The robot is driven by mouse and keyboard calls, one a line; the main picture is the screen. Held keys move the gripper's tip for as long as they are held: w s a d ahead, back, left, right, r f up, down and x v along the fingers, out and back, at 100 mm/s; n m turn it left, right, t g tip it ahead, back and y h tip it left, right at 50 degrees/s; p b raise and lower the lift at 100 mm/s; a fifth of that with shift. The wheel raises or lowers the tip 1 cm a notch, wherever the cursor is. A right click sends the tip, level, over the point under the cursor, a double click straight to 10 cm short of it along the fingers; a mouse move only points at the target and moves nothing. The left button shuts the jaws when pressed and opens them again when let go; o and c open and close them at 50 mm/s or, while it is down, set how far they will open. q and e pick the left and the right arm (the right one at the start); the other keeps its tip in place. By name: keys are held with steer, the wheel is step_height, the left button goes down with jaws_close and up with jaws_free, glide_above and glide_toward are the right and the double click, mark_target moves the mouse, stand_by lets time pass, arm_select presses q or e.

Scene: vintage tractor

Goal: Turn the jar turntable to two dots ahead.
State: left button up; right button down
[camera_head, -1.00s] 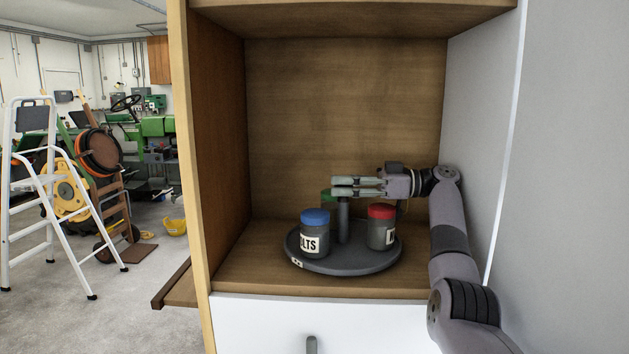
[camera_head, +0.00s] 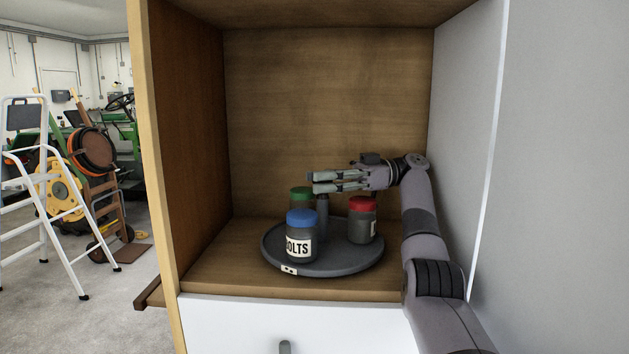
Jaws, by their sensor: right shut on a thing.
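The jar turntable (camera_head: 340,262) is a dark grey round tray on the cabinet shelf, with an upright post (camera_head: 323,212) at its middle. A blue-lidded jar (camera_head: 301,238), labelled with letters ending "OLTS", stands at front left on it. A red-lidded jar (camera_head: 362,222) stands at the right, and a green-lidded jar (camera_head: 301,197) behind the blue one, partly hidden. A white tag (camera_head: 289,270) with dark dots is on the tray's front-left rim. My right gripper (camera_head: 316,183) comes in from the right, shut on the top of the post. My left gripper is out of view.
The cabinet's left wall (camera_head: 185,130), grey right side and the board above enclose the shelf. A white drawer front (camera_head: 240,322) with a handle is below. A white stepladder (camera_head: 40,190) and an orange reel (camera_head: 93,152) stand outside at the left.

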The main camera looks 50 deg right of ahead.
stand_by(0.4)
steer(key=c, duration=1.1)
jaws_free()
